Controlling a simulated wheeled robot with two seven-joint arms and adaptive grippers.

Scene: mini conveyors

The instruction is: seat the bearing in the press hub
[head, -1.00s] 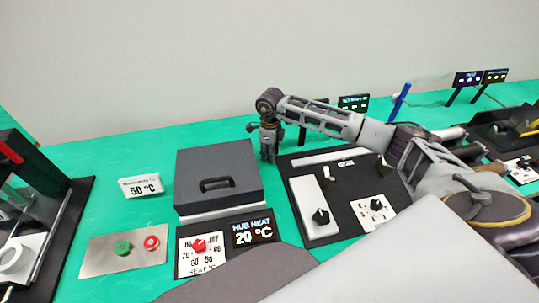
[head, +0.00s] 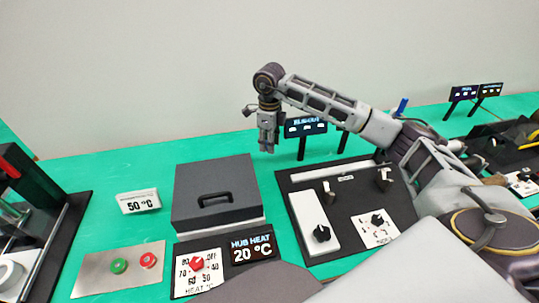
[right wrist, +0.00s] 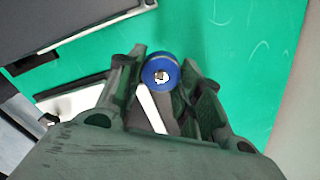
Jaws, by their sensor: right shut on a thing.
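My right gripper (head: 268,147) is raised behind the lidded grey box and the dark board in the head view. In the right wrist view its fingers (right wrist: 161,85) are closed around a small blue ring with a pale centre, which looks like the bearing (right wrist: 161,60). In the head view the ring is too small to make out. At the left edge of the head view stands a dark press-like station (head: 32,180) with a red part. A white ring (head: 10,275), possibly the hub, is low in it, partly cut off. My left gripper is not in view.
The grey box (head: 214,180) has a handle. A HUB HEAT display (head: 253,249) reads 20 °C beside a red dial (head: 197,264). A plate with green and red buttons (head: 119,266) lies left. A dark board (head: 340,242) carries knobs. Green table is clear behind the box.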

